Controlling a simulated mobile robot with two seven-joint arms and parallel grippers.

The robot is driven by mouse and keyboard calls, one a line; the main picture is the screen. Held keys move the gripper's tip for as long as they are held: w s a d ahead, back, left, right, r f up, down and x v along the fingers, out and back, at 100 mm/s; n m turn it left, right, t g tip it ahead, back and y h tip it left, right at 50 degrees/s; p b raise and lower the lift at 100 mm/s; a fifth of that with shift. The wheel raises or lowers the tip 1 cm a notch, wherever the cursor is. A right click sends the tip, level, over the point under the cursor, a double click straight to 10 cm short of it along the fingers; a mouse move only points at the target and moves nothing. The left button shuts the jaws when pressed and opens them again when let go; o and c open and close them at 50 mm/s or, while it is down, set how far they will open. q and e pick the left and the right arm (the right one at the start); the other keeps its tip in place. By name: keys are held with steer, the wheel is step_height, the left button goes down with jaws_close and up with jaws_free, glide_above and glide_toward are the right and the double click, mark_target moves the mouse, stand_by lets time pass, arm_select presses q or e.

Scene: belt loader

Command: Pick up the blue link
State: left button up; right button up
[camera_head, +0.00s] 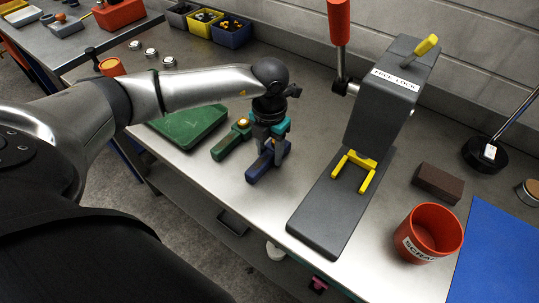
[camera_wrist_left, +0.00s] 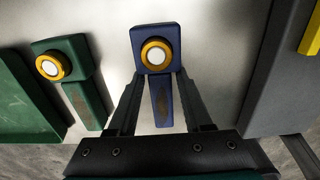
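The blue link (camera_head: 262,167) lies on the metal bench, below my left gripper. In the left wrist view, the blue link (camera_wrist_left: 161,95) has a squarish head with a yellow ring around a white centre, and a narrower stem pointing towards the gripper. My left gripper (camera_head: 268,158) points down over it. In the wrist view the gripper's fingers (camera_wrist_left: 160,82) are apart, one on each side of the stem, with a gap visible on both sides. Contact with the bench cannot be judged. My right gripper is not in view.
A similar green link (camera_head: 231,142) lies just left of the blue one, beside a green tray (camera_head: 190,122). A red scrap bin (camera_head: 432,232) and brown block (camera_head: 438,181) are farther right.

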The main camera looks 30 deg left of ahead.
arm_select(q)
jaws_close()
steer(key=shift+r, duration=0.1)
stand_by(0.9)
